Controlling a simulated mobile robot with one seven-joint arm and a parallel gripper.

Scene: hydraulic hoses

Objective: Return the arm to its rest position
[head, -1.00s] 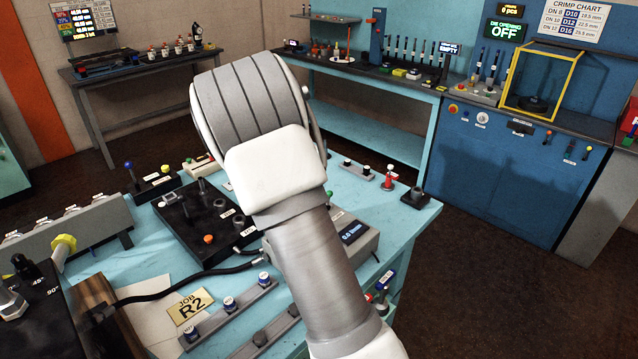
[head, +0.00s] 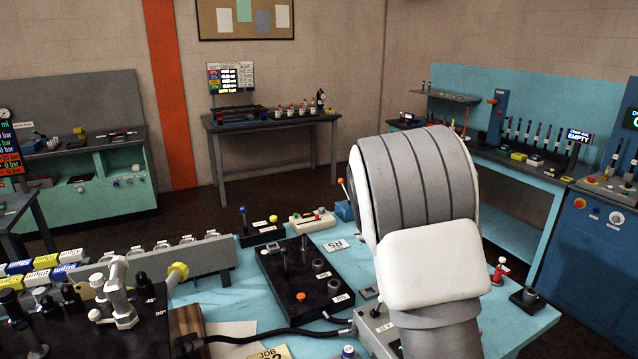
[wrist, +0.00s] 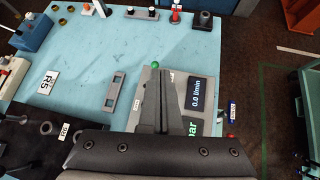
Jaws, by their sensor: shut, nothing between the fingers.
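My arm rises in the lower right of the head view, and its white and grey links hide my gripper there. In the wrist view my gripper (wrist: 153,100) is shut and empty, its dark fingers together. It hangs above the light blue bench (wrist: 100,70), in front of a grey meter box (wrist: 182,105) whose display reads 0.0 l/min. I cannot tell how high the fingertips are above the bench.
A black fixture block (head: 318,292) with levers and posts stands on the bench left of my arm. A red-and-white post (head: 499,271) stands to the right. A grey rack (head: 205,257) and black machine (head: 70,335) lie left. Dark floor (head: 190,210) lies clear behind.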

